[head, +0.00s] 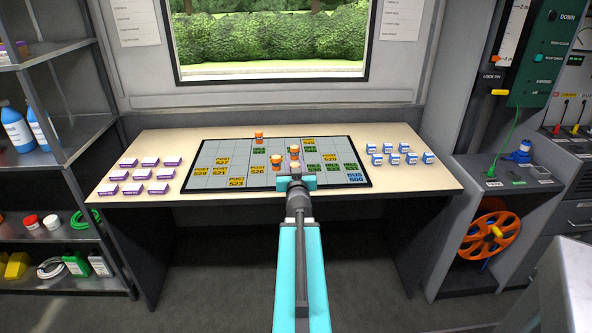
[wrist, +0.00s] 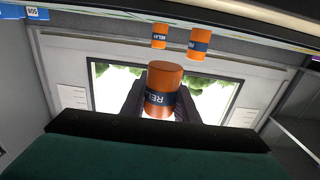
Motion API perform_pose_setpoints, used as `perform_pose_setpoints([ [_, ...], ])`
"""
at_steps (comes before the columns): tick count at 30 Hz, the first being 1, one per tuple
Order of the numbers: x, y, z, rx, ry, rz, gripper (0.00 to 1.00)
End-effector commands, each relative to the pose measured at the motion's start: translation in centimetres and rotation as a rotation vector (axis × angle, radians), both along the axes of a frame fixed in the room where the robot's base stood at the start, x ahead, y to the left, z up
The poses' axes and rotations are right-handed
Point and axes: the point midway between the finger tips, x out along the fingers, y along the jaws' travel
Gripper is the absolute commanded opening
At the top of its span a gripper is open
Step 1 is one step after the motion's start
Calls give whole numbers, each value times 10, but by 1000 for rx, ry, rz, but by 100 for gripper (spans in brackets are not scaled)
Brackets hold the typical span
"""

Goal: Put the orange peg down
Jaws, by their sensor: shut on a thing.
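My gripper (head: 296,181) is shut on an orange peg (wrist: 160,104) with a dark label band. The wrist view is upside down; the peg stands between the dark fingers, apparently above the board. In the head view the held peg (head: 295,165) shows just beyond the jaws, over the gridded grey board (head: 205,170). Other orange pegs stand on the board: one at the far edge (head: 258,135), one to the left (head: 276,160) and one just beyond the held peg (head: 294,150). Two pegs show in the wrist view, one nearer (wrist: 199,42) and one farther (wrist: 159,36).
Yellow, green and blue labelled tiles lie on the board, with several bare grey cells at its left and back. Purple-and-white blocks (head: 150,162) stand on the table (head: 150,215) to the left, blue-and-white blocks (head: 391,148) to the right. Shelves and a console flank the table.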

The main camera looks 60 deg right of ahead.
Motion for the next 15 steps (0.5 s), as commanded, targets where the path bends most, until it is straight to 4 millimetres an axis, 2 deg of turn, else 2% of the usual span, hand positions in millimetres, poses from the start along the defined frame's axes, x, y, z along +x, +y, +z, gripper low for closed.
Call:
perform_pose_setpoints([
  [15,20,-44,-4,0,1,1,5],
])
